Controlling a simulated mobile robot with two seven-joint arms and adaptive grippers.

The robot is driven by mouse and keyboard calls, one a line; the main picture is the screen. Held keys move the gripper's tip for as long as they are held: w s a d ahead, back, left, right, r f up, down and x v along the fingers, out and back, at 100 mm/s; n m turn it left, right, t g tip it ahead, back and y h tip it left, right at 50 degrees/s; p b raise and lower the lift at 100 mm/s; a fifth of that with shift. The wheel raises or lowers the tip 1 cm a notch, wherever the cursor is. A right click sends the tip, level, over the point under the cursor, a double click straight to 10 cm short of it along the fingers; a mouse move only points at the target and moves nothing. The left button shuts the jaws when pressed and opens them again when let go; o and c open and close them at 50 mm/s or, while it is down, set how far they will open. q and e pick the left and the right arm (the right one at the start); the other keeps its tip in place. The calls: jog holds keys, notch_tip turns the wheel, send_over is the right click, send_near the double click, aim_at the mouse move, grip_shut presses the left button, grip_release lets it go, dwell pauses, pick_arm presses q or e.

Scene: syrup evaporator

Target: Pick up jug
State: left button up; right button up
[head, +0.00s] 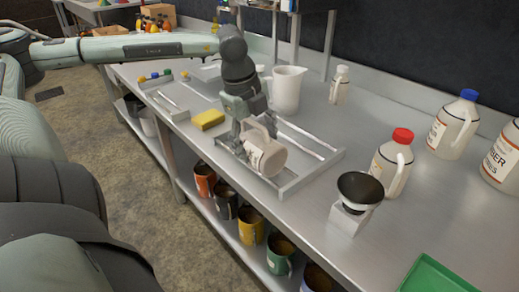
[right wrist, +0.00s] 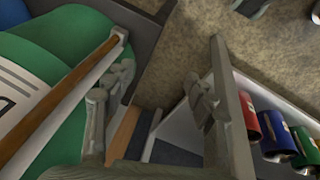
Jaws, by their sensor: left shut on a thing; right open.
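A beige jug (head: 265,153) with a label and a looped handle is in the head view, tilted, at the metal rack (head: 288,188) on the steel counter. My left gripper (head: 240,135) comes down from above and is shut on this jug at its left side. I cannot tell whether the jug touches the rack. Other jugs stand at the right: one with a red cap (head: 391,165) and one with a blue cap (head: 452,128). My right gripper (right wrist: 158,95) is open and empty in the right wrist view; it does not show in the head view.
A white pitcher (head: 287,92) stands behind the left gripper. A yellow sponge (head: 208,119) lies left of the rack. A black bowl on a scale (head: 358,190) stands at right. Mugs (head: 250,227) line the lower shelf. A green cylinder (right wrist: 60,75) is beside my right gripper.

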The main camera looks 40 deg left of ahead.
aim_at(258, 125)
pick_arm(q)
jog(key=c, duration=0.7)
pick_arm(e)
jog(key=shift+a, duration=0.1)
pick_arm(q)
jog(key=shift+r, duration=0.2)
pick_arm(e)
jog(key=shift+a, duration=0.1)
pick_arm(q)
jog(key=shift+r, duration=0.2)
notch_tip(258, 125, up, 4)
jog(key=shift+w+f, duration=0.1)
jog(key=shift+f, duration=0.1)
jog(key=s+a+r, duration=0.4)
jog(key=a+r, duration=0.2)
jog(key=a, duration=0.4)
jog(key=w+p+v, duration=0.1)
jog(key=p+v, duration=0.2)
jog(key=v, duration=0.4)
jog(key=shift+a+r+p, duration=0.25)
jog(key=shift+r+p, duration=0.1)
jog(key=shift+r, duration=0.05)
pick_arm(e)
notch_tip(258, 125, up, 6)
jog(key=shift+s+r, duration=0.2)
jog(key=shift+s, duration=0.05)
